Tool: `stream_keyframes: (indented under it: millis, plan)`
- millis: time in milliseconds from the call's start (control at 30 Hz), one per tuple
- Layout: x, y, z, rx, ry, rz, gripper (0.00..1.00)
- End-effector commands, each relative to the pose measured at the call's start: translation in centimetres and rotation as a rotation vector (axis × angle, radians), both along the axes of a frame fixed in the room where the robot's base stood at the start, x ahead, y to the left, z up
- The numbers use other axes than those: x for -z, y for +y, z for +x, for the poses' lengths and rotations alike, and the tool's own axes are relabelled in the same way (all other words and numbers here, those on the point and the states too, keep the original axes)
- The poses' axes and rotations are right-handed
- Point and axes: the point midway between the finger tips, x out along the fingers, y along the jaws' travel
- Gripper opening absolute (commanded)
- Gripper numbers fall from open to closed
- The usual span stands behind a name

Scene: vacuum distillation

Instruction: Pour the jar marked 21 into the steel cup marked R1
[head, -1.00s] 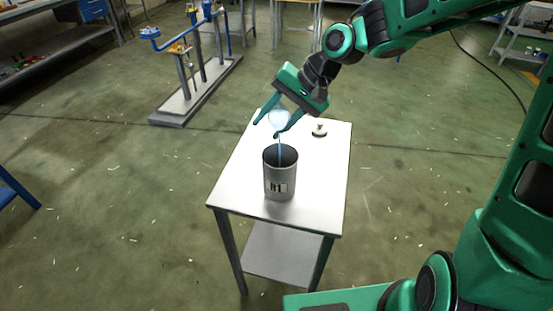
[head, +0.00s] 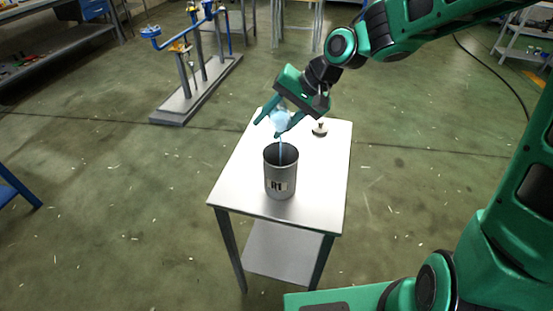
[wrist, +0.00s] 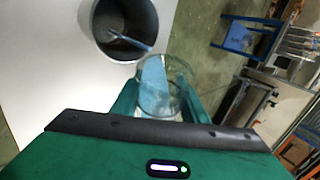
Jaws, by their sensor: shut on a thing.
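The steel cup marked R1 (head: 281,176) stands upright on the small white table; in the wrist view its open mouth (wrist: 125,25) shows at the top. My gripper (head: 274,119) is shut on a clear glass jar (head: 281,117), held tilted above and just behind the cup. The jar also shows in the wrist view (wrist: 163,88), between the fingers, with pale blue liquid in it. A thin blue stream runs from the jar's lip down into the cup. The jar's mark is not visible.
The white table (head: 240,190) is otherwise clear except for a small round lid-like piece (head: 319,129) near its right edge. A grey stand with blue and yellow fittings (head: 190,85) is on the floor at the back left.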

Motion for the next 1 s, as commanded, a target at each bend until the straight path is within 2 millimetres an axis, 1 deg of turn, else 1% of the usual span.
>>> stream_keyframes:
  millis: [1000]
  plan:
    - [-0.41, 0.63, -0.42, -0.009, -0.077, -0.003, 0.13]
